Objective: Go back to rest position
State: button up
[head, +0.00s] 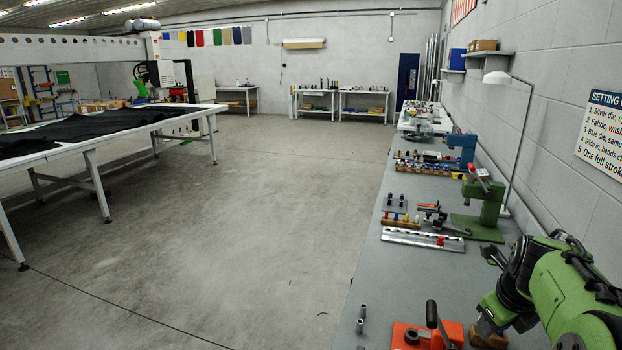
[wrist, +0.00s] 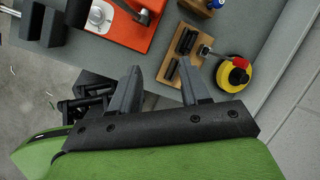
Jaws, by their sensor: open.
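My gripper (wrist: 160,88) shows in the wrist view with its two grey fingers apart and nothing between them. It is above the grey workbench, over the strip near a small wooden block (wrist: 182,68) that holds dark cylindrical pieces. In the head view my green and black arm reaches in from the lower right over the bench (head: 374,285). The fingers are hard to make out there.
An orange-based press (head: 408,337) with a black lever stands at the bench's near end; it also shows in the wrist view (wrist: 122,32). A yellow and black round item (wrist: 232,76) lies right of the block. A green press (head: 490,205) stands farther back.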

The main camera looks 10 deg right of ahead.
jog(key=a+r+n, duration=0.4)
jog(key=a+n, duration=0.7)
jog(key=a, duration=0.2)
jog(key=s+a+n+t+y, duration=0.1)
jog(key=s+a+n, duration=0.6)
jog(key=n, duration=0.5)
jog(key=s+a+f+n+t+y, duration=0.1)
jog(key=s+a+n, duration=0.6)
jog(key=n, duration=0.5)
jog(key=shift+s+a+p, duration=0.4)
jog(key=shift+a+p, duration=0.05)
jog(key=shift+a, duration=0.75)
jog(key=shift+f, duration=0.1)
